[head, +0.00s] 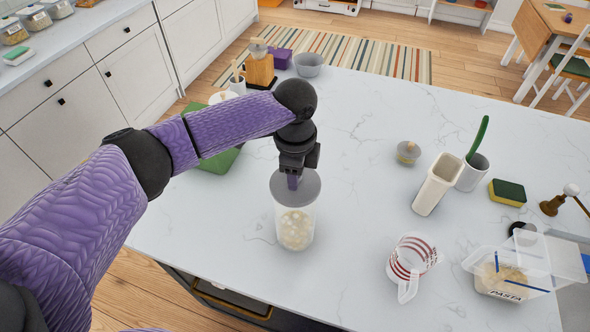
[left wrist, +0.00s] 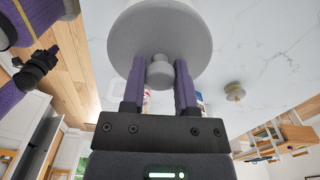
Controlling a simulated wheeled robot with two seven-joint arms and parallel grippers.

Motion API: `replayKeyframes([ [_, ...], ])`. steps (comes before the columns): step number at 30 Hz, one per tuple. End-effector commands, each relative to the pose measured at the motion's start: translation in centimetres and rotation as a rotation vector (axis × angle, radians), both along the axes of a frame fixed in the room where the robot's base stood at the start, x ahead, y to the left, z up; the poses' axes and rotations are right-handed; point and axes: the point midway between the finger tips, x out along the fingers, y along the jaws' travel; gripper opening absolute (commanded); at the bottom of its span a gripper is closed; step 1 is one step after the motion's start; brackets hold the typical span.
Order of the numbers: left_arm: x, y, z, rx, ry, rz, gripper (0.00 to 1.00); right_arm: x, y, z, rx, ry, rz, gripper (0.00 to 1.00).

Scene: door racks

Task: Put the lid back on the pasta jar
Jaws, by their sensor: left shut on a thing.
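A clear jar (head: 295,230) with pale contents in its lower part stands upright on the white marble counter. A round grey lid (head: 296,185) is at its mouth; I cannot tell whether it is fully seated or just above the rim. My left gripper (head: 293,180) points down from above, shut on the lid's knob. In the left wrist view the knob (left wrist: 160,72) sits between the two purple fingers, and the lid disc (left wrist: 160,35) hides the jar below. My right gripper is not in view.
A clear box labelled PASTA (head: 500,285) is at the right. A measuring cup (head: 410,262), a white holder (head: 437,184), a grey cup (head: 472,174) with a green handle, a sponge (head: 507,192) and a small grey-lidded thing (head: 408,152) stand right of the jar. A green board (head: 215,160) lies behind my arm.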

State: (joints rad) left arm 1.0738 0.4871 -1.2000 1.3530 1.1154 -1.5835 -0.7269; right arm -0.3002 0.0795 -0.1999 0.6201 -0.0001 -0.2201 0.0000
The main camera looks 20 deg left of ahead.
Motion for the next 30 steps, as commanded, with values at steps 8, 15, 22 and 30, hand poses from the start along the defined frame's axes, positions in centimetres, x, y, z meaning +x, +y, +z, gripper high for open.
replayKeyframes([
  [8,-0.01,0.01,0.03,0.0,0.0,0.0,0.0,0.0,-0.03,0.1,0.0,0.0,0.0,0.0],
  [15,-0.03,0.03,0.08,0.001,0.001,0.001,0.0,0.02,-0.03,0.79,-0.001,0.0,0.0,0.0],
  [22,-0.01,0.03,-0.06,0.001,0.0,0.001,0.0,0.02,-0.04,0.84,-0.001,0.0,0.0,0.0],
  [30,-0.01,0.02,-0.06,0.001,0.0,0.0,0.52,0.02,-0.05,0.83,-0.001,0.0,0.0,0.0],
])
